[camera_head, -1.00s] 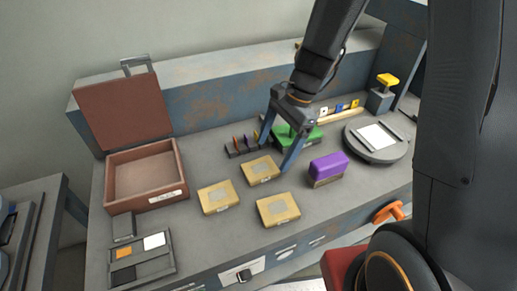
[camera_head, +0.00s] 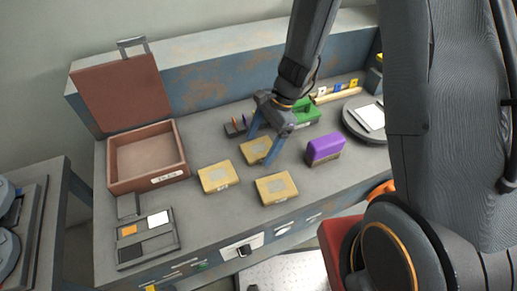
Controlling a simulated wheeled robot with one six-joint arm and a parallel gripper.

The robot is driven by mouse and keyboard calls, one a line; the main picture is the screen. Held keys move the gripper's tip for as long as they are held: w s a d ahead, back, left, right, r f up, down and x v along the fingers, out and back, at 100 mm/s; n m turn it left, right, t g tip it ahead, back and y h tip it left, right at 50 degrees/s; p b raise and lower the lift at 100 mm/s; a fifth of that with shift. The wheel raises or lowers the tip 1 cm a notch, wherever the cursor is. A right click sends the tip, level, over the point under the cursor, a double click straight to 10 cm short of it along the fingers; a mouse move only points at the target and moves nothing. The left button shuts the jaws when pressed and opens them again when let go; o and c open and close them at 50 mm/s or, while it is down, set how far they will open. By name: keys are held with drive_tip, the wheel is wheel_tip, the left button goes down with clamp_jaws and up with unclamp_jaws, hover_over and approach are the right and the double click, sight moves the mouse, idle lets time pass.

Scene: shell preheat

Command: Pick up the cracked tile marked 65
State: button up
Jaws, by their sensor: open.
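Three yellow tiles with grey patches lie flat on the grey bench: a far one (camera_head: 252,153), a left one (camera_head: 218,177) and a front one (camera_head: 276,188). Their marks are too small to read, so I cannot tell which is 65. My gripper (camera_head: 260,151) is open and empty, pointing down over the far tile. Its fingers appear on either side of that tile, and one covers its right part. I cannot tell whether they touch it.
A purple-topped block (camera_head: 324,148) stands right of the tiles, and a green object (camera_head: 306,113) behind. A small rack (camera_head: 235,129) is close behind the far tile. An open brown box (camera_head: 178,150) and a sample tray (camera_head: 147,250) are at left. A round plate (camera_head: 360,133) is at right.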

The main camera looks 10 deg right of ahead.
drive_tip(key=shift+f, duration=0.2)
idle(0.4)
drive_tip(key=c, duration=1.4)
drive_tip(key=shift+o, duration=0.2)
drive_tip(key=shift+r, duration=0.1)
